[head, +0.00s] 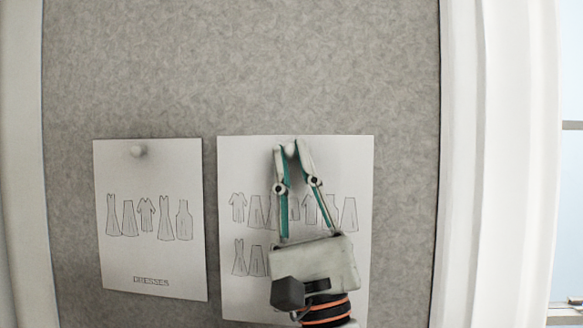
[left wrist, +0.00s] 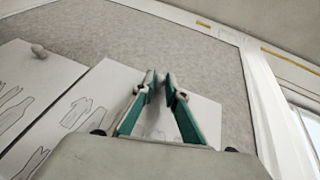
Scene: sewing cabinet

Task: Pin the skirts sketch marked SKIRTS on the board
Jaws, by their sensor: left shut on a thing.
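A large white sketch sheet (head: 245,185) with two rows of garment drawings lies flat against the grey board (head: 240,70). Its lower middle is behind my gripper, and I cannot read a SKIRTS mark on it. My left gripper (head: 291,150) is in front of this sheet, with its fingertips at the top middle edge. The fingertips are shut on a small pale round pin (head: 290,150), mostly covered by the fingers. In the left wrist view the fingers (left wrist: 160,80) point up at the sheet (left wrist: 110,85). My right gripper is not in view.
A second sheet (head: 150,215) with one row of garments and a small unreadable label hangs to the left, held by a pale round pin (head: 138,151). White frame posts edge the board, and a window (head: 572,200) is at the far right. The upper board is bare.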

